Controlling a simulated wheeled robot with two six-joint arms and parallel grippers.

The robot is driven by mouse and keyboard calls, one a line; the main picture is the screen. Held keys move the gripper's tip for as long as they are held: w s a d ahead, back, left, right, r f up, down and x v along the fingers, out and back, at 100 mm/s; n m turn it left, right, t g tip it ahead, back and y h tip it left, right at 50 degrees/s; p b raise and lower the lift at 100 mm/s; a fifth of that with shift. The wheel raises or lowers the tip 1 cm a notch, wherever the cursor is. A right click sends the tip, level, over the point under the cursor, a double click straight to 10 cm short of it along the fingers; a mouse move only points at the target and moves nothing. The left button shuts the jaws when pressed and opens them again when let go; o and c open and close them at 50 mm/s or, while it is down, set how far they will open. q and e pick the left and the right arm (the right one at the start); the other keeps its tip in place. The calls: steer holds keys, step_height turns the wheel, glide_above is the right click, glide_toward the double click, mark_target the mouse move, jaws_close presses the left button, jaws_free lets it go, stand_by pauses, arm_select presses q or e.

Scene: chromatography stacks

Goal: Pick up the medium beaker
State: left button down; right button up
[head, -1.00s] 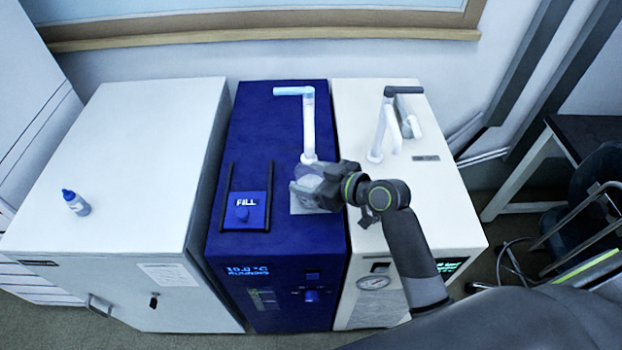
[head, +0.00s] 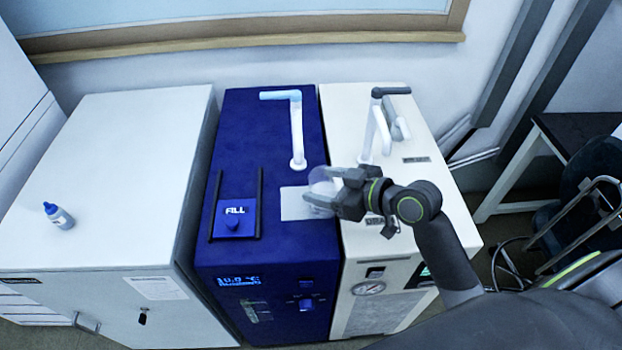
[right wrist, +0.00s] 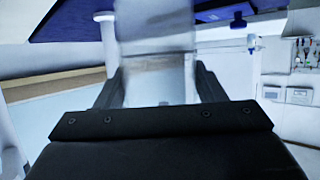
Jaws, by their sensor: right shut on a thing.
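The medium beaker (head: 321,187) is clear and sits between the fingers of my right gripper (head: 335,195) in the head view. The gripper is shut on it, above the right part of the blue unit's top. In the right wrist view the clear beaker (right wrist: 157,60) stands between the two dark fingers of the right gripper (right wrist: 158,88). A pale square pad (head: 294,204) shows on the blue unit, beside and partly behind the beaker. I cannot tell how high the beaker is above the top. My left gripper is not in view.
The blue unit (head: 240,150) has a white spout pipe (head: 297,135) and a FILL plate (head: 235,218). The cream unit (head: 345,110) on the right has pipes (head: 378,130). A small blue-capped bottle (head: 58,216) stands on the white cabinet (head: 130,140), whose top is otherwise clear.

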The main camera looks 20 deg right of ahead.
steer(key=s+d+b, duration=0.1)
steer(key=s+d, duration=0.5)
steer(key=s, duration=0.3)
steer(key=shift+s+d+b, duration=0.15)
steer(key=shift+d+b, duration=0.2)
steer(key=shift+b, duration=0.05)
